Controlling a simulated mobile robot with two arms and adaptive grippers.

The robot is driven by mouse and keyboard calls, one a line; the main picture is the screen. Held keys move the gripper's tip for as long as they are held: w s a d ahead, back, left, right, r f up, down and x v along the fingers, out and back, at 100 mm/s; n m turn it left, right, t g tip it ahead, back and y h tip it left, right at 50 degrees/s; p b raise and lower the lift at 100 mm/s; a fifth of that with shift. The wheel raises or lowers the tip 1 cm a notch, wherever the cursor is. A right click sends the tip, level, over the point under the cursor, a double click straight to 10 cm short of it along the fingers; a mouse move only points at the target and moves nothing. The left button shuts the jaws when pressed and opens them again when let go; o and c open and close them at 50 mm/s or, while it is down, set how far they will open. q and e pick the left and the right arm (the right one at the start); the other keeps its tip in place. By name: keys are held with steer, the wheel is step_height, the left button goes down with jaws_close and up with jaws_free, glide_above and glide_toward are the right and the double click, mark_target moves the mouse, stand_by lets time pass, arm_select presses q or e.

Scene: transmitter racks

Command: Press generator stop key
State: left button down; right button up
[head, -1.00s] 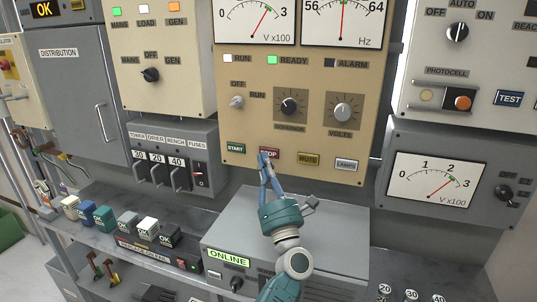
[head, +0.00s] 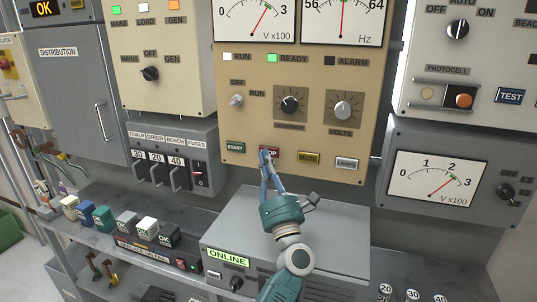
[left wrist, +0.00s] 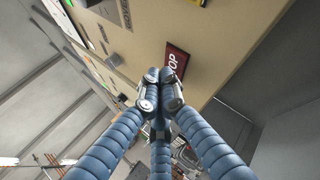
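The red stop key (head: 274,154) sits in the bottom row of the beige generator panel (head: 225,100), right of the green START key (head: 235,147). My left gripper (head: 265,153) reaches up to it from below and hides the left part of its label. In the left wrist view the stop key (left wrist: 178,62) shows just beyond the fingertips. The blue segmented fingers of my left gripper (left wrist: 160,76) are drawn together at their tips with nothing between them. Whether the tips touch the key, I cannot tell. My right gripper is not in view.
A MUTE key (head: 308,159) and a LAMPS key (head: 346,163) lie to the right of the stop key. The READY lamp (head: 272,58) is green. A grey ONLINE box (head: 330,225) stands below the panel, under my left arm.

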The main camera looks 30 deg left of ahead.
arm_select(q)
steer(key=shift+w, duration=0.2)
stand_by(0.4)
steer(key=shift+w+a+b, duration=0.1)
steer(key=shift+b, duration=0.2)
steer(key=shift+s+d, duration=0.2)
steer(key=shift+s, duration=0.55)
steer(key=s, duration=0.2)
steer(key=s+d+p, duration=0.1)
steer(key=s, duration=0.2)
steer(key=shift+d+p, duration=0.1)
steer(key=shift+p, duration=0.2)
steer(key=shift+w, duration=0.1)
stand_by(0.7)
